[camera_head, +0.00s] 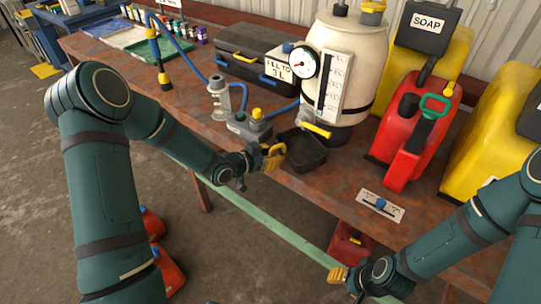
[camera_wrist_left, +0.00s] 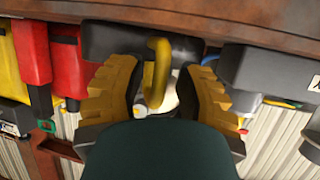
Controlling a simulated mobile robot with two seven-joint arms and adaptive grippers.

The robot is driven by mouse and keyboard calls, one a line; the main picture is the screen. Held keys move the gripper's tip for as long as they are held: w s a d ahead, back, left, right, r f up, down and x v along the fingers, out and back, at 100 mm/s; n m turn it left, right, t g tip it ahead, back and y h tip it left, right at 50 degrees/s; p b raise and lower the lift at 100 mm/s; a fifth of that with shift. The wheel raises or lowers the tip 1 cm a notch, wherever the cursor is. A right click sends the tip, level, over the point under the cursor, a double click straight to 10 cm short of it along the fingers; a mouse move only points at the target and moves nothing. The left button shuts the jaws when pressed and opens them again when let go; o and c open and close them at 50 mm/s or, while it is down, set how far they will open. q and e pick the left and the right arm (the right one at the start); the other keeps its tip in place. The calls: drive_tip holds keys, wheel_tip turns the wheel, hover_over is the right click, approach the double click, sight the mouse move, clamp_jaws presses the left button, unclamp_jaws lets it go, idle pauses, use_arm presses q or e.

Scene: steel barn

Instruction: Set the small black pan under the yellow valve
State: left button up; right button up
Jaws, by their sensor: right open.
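The small black pan (camera_head: 308,155) sits on the table near its front edge, in front of the white tank (camera_head: 345,60). My right gripper (camera_head: 338,275) is open and empty, low before the table.
A grey device with a yellow knob (camera_head: 257,114) stands left of the pan. A red can (camera_head: 410,130) and yellow soap containers (camera_head: 435,60) stand to the right. A black toolbox (camera_head: 250,52) is behind. A small plate with a blue knob (camera_head: 381,203) lies near the front edge.

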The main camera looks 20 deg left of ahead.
use_arm(q)
drive_tip(key=p+v, duration=0.2)
drive_tip(key=v, duration=1)
drive_tip(key=s+d+f+n+g+y, duration=0.1)
drive_tip(key=s+d+f+n+g, duration=0.25)
drive_tip(key=d+f, duration=0.5)
drive_tip(key=s+d+f+n+g+y, duration=0.2)
drive_tip(key=s+d+f+n+g, duration=0.2)
drive_tip(key=s, duration=0.8)
wheel_tip(320, 180, down, 5)
drive_tip(key=shift+d+r+g, duration=0.15)
drive_tip(key=shift+d+g, duration=0.85)
drive_tip(key=shift+g, duration=0.25)
drive_tip(key=shift+n, duration=0.25)
